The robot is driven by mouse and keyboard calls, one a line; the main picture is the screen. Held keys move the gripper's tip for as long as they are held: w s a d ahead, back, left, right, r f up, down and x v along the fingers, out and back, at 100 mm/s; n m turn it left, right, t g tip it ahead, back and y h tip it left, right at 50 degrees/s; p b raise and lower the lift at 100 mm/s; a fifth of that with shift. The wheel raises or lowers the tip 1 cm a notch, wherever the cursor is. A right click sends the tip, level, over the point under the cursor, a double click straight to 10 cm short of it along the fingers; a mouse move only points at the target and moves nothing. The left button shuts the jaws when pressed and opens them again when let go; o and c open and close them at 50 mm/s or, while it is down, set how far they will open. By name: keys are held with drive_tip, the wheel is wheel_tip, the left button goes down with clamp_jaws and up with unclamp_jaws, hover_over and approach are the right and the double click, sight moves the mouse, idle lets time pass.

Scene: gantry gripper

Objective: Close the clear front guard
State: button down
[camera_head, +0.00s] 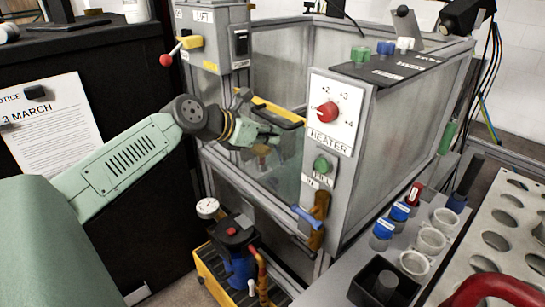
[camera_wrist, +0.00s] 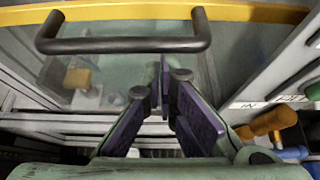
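The clear front guard (camera_head: 287,172) is a see-through panel between the two grey front posts, with a yellow top rail (camera_head: 278,110) and a dark bar handle. The rail sits below the tops of the posts, with open space above it. In the wrist view the yellow rail (camera_wrist: 265,14) crosses the top, and the dark handle (camera_wrist: 120,46) lies just below it. My gripper (camera_head: 270,136) is at the front of the guard, close to the rail. In the wrist view the purple-padded fingers (camera_wrist: 165,90) point toward the handle's right part. Contact and finger gap are unclear.
The heater panel (camera_head: 329,113) with a red knob stands right of the guard. A blue lever (camera_head: 306,215) and orange parts stick out below it. A red-handled lever (camera_head: 182,47) projects from the left post. A gauge and pump (camera_head: 236,250) stand below the front.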

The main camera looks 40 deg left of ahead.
wheel_tip(320, 180, up, 7)
drive_tip(key=p, duration=0.1)
drive_tip(key=shift+f, duration=0.2)
